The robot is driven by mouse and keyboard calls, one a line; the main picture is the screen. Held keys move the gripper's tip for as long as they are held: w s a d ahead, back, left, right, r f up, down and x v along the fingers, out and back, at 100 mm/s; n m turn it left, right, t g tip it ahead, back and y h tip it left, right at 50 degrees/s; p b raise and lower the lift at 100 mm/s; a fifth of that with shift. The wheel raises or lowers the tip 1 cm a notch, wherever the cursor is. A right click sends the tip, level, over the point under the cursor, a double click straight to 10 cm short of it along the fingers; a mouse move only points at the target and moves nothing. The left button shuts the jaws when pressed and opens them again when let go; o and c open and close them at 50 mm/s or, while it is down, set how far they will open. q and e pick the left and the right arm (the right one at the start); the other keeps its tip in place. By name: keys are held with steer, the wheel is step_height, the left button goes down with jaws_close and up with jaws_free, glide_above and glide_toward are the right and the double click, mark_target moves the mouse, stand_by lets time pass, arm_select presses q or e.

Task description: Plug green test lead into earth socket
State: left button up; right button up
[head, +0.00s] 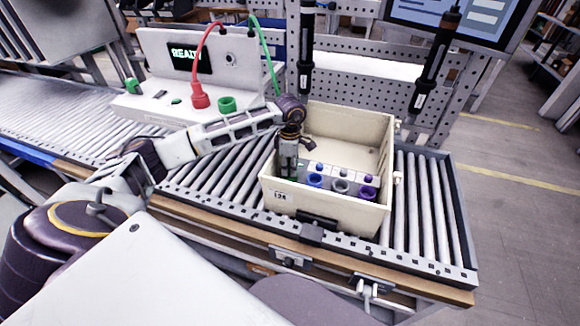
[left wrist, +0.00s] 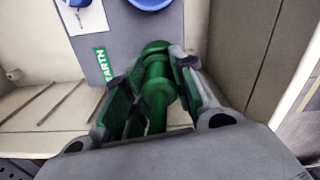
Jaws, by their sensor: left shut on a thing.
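My left gripper (head: 289,168) is inside the left end of the cream bin (head: 330,213), pointing down. In the left wrist view the gripper (left wrist: 155,92) is shut on the green test lead plug (left wrist: 158,85). The plug's far end is at the edge of the grey panel beside the green EARTH label (left wrist: 101,66). The earth socket is hidden or merges with the plug's green, so I cannot tell whether the plug is seated. The grey unit (head: 329,172) in the bin has blue, grey and purple sockets. The green lead's cable (head: 266,48) rises from the tester. My right gripper does not show.
The bin stands on a roller conveyor (head: 425,195). Behind left is the white tester (head: 150,103) reading READY, with a red plug (head: 199,98) and a green socket (head: 227,104). Two black screwdrivers (head: 305,50) (head: 433,65) hang above the bin's back.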

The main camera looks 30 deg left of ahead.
arm_select(q)
steer(key=o, duration=1.1)
steer(key=shift+r, duration=6.05)
steer(key=shift+f, duration=0.1)
